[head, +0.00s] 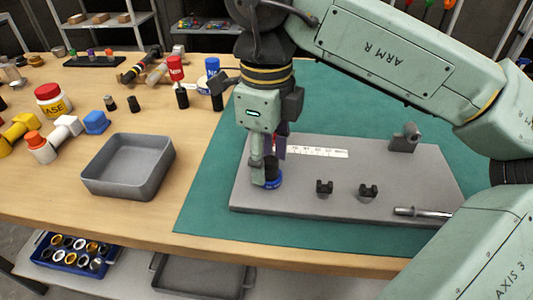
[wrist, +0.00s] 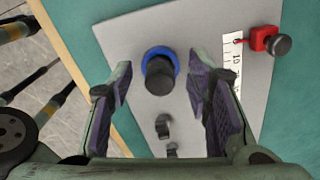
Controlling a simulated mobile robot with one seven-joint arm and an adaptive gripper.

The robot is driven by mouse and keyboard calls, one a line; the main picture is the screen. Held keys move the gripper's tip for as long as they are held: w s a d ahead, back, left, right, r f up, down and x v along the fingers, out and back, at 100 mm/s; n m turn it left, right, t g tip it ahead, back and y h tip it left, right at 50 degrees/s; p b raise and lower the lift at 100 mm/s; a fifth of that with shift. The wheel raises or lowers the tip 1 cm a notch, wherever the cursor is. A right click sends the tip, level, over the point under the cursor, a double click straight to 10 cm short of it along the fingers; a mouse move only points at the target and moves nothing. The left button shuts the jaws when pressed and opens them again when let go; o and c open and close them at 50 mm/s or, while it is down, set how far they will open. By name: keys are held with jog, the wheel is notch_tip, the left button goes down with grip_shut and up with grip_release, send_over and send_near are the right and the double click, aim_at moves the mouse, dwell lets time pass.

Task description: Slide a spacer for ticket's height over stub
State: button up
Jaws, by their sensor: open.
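A dark upright cylinder (wrist: 160,78) with a blue ring-shaped part (wrist: 152,56) around its far end stands on the grey plate (wrist: 125,30). It looks like the stub, but I cannot tell whether the blue part is a spacer or a base. The blue part also shows low on the plate in the head view (head: 270,180). My gripper (wrist: 162,95) is open, its fingers on either side of the dark cylinder with gaps visible. In the head view my gripper (head: 268,168) hides most of the cylinder. No ticket can be made out.
A white scale strip (head: 318,152), two black clips (head: 324,188), a grey bracket (head: 405,138) and a metal rod (head: 425,212) are on the plate. A red block (wrist: 262,40) stands near the strip. An empty grey tray (head: 128,190) and a blue crate of rings (head: 75,268) are left.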

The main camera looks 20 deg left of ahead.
jog(key=shift+o, duration=0.2)
notch_tip(320, 180, up, 12)
dwell(0.6)
